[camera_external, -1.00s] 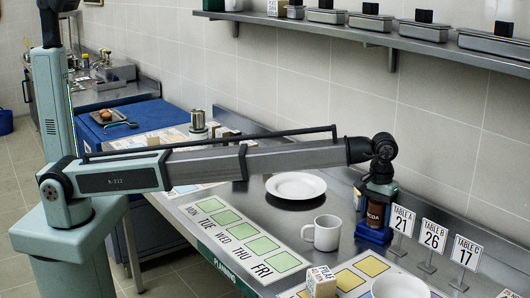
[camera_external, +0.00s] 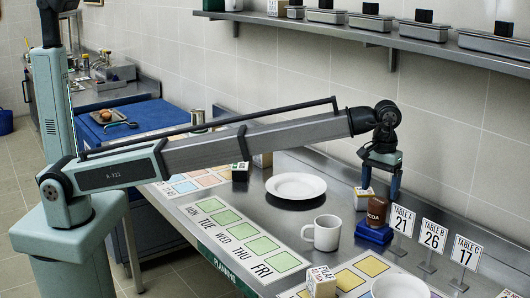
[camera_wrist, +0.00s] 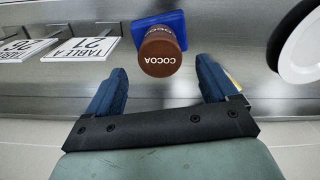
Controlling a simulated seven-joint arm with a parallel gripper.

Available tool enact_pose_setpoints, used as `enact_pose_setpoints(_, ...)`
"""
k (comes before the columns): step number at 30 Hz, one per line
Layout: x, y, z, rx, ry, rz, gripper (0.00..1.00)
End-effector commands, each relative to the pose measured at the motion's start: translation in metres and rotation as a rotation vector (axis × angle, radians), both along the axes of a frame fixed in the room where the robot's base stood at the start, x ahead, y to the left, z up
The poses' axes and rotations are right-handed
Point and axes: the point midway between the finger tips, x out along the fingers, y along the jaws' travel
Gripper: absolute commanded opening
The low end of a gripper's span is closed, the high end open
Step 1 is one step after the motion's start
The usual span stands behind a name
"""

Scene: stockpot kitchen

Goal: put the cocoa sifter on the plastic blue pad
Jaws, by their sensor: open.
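The cocoa sifter (camera_external: 377,212) is a brown cylinder marked COCOA. It stands upright on the plastic blue pad (camera_external: 374,233) on the steel counter. In the wrist view the sifter (camera_wrist: 160,52) sits over the blue pad (camera_wrist: 172,24), beyond my fingertips. My gripper (camera_external: 379,188) is raised just above and behind the sifter, pointing down, with its two blue fingers apart and nothing between them. In the wrist view my gripper (camera_wrist: 160,75) shows its fingers clear of the sifter on both sides.
Table signs (camera_external: 433,238) stand close right of the pad. A white mug (camera_external: 323,233) stands to the left, and a white plate (camera_external: 296,186) lies farther back. A small block (camera_external: 363,198) stands behind the pad. A white bowl (camera_external: 400,287) is at the front.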

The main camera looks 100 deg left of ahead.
Motion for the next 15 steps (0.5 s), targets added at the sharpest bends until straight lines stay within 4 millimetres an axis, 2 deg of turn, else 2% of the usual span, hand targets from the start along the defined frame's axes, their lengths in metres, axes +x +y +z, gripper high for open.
enact_pose_setpoints(3, 0.001, 0.000, 0.018, 0.000, -0.001, 0.000, 0.86)
enact_pose_setpoints(6, 0.000, 0.000, 0.026, 0.000, 0.000, 0.000, 0.86)
enact_pose_setpoints(15, 0.000, 0.000, 0.034, 0.000, 0.000, 0.000, 0.86)
